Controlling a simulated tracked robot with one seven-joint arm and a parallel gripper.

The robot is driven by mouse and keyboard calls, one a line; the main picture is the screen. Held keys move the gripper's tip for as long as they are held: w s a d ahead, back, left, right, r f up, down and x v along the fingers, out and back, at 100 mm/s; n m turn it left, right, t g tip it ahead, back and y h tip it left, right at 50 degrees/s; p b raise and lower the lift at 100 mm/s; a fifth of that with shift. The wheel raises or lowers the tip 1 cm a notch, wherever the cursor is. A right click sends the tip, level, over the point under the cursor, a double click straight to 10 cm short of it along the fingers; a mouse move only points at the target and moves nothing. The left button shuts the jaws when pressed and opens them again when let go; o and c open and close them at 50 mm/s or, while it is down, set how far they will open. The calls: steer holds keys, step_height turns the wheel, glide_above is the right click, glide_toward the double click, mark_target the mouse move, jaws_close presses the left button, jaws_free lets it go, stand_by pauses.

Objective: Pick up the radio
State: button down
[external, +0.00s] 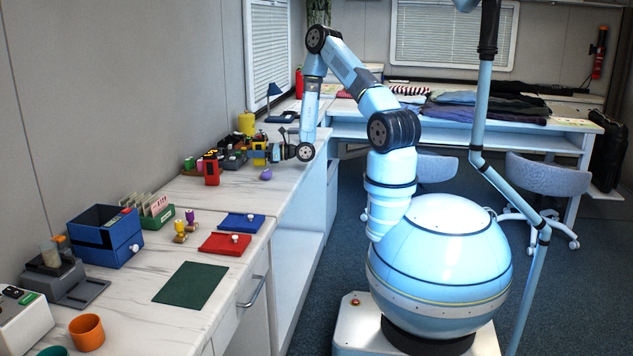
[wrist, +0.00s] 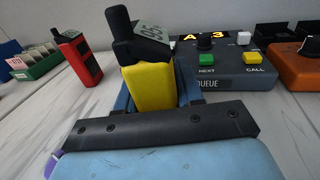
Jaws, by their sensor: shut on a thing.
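My gripper (external: 268,154) reaches left over the counter. In the wrist view its blue fingers (wrist: 158,88) are shut on a yellow and black device (wrist: 152,86), with a yellow body, a black top with a grey-green numbered face, and a stub like an antenna. This looks like a radio. Its yellow side also shows in the external view (external: 258,155). I cannot tell whether it touches the counter. A red handset (external: 211,170) with a black top stands apart to the left; it also shows in the wrist view (wrist: 80,62).
A grey queue box (wrist: 225,75) with buttons stands just beyond the held device, an orange box (wrist: 298,72) to its right. A purple object (external: 265,174) lies near the counter's front edge. Red (external: 224,244) and blue (external: 241,222) trays lie nearer the camera.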

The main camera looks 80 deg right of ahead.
steer(key=shift+r, duration=4.35)
